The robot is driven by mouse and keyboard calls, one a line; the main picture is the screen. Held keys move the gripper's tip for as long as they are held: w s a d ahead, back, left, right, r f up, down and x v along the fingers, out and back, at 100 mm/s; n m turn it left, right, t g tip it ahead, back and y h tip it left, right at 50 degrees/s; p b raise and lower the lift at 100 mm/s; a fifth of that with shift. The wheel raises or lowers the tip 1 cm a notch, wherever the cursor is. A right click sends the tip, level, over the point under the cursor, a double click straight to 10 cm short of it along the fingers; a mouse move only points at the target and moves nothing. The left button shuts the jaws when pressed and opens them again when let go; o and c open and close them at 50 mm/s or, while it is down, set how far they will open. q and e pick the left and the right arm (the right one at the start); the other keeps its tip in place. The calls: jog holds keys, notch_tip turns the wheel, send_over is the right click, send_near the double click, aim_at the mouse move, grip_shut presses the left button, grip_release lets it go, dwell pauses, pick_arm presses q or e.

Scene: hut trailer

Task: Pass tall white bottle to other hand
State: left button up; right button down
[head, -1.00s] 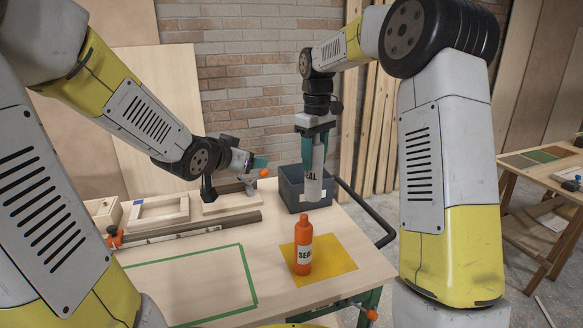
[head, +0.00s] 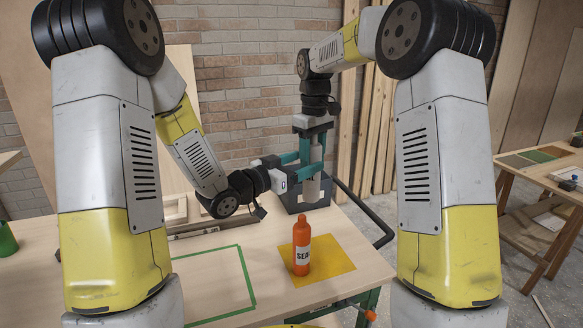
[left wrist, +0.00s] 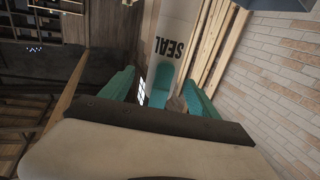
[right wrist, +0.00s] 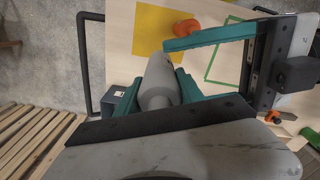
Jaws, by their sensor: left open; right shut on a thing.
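The tall white bottle (head: 311,190) hangs upright above the grey bin in the head view, partly hidden by fingers. It shows its SEAL label in the left wrist view (left wrist: 178,35) and its greyish body in the right wrist view (right wrist: 157,85). My right gripper (head: 314,150) points down and is shut on the bottle. My left gripper (head: 304,172) comes in sideways from the left, open, with its green fingers close to the bottle just below the right gripper. Whether its fingers touch the bottle, I cannot tell.
An orange SEAL bottle (head: 302,246) stands on a yellow square (head: 330,266) on the workbench. The dark grey bin (head: 291,203) is at the bench's back edge. A green-outlined area (head: 215,285) at left is bare. A second table (head: 545,165) stands at right.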

pick_arm(q)
jog(key=x, duration=0.7)
jog(key=shift+w+d, duration=0.1)
jog(key=shift+d, duration=0.05)
jog(key=shift+c, duration=0.2)
jog(key=shift+d, duration=0.1)
grip_shut()
pick_arm(e)
jog(key=c, duration=0.9)
grip_release()
jog(key=shift+o, duration=1.2)
jog(key=shift+a, duration=0.1)
jog(key=shift+r, duration=0.1)
